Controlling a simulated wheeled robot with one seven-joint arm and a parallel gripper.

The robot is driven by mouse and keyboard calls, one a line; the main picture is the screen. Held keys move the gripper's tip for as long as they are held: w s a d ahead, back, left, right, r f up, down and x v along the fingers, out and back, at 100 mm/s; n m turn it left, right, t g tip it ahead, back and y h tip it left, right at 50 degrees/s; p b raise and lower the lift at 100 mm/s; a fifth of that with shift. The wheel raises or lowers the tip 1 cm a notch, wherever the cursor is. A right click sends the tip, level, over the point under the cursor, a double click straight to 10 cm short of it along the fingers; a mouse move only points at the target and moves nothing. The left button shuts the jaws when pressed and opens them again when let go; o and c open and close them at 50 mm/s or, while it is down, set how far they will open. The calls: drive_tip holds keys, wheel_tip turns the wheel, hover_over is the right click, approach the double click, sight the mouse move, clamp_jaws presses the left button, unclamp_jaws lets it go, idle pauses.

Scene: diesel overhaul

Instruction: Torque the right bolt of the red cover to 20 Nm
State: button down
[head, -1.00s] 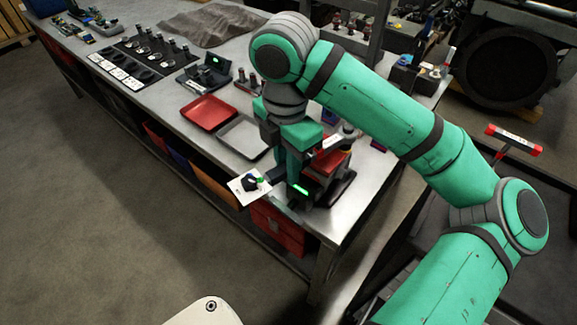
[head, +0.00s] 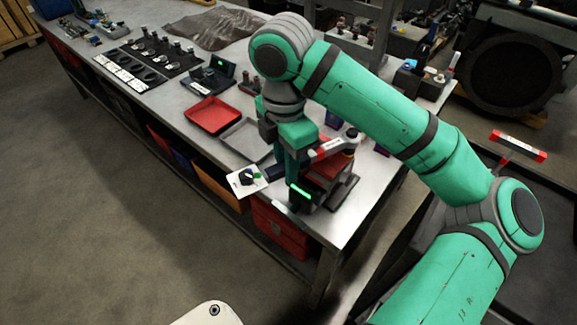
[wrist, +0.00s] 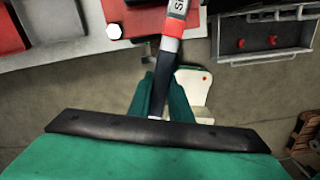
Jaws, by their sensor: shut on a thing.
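My gripper (wrist: 160,96) is shut on a torque wrench (wrist: 164,84). The wrench has a dark handle and a white and red band, and its shaft runs up out of the wrist view. In the head view the wrench (head: 332,148) slants up to the right, across the red cover (head: 325,170). The red cover also shows at the top of the wrist view (wrist: 143,18), partly behind the wrench. The cover's right bolt and the wrench's contact with it cannot be made out. My gripper's fingers are partly hidden in the head view.
A red tray (head: 213,115) and a grey tray (head: 240,141) lie to the left. The floor in front is clear.

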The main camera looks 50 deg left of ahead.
drive_tip(key=shift+a, duration=0.3)
drive_tip(key=shift+w+a+m, duration=0.1)
drive_tip(key=shift+a+m, duration=0.25)
drive_tip(key=shift+m, duration=0.05)
drive_tip(key=shift+a, duration=0.1)
idle(0.4)
drive_tip(key=shift+w+a+m, duration=0.1)
drive_tip(key=shift+a+m, duration=0.2)
drive_tip(key=shift+a, duration=0.05)
drive_tip(key=shift+a, duration=0.2)
drive_tip(key=shift+w+a+m, duration=0.1)
drive_tip(key=shift+a+m, duration=0.1)
drive_tip(key=shift+m, duration=0.1)
drive_tip(key=shift+w+a, duration=0.1)
drive_tip(key=shift+a, duration=0.1)
idle(0.3)
drive_tip(key=shift+a+m, duration=0.25)
drive_tip(key=shift+m, duration=0.05)
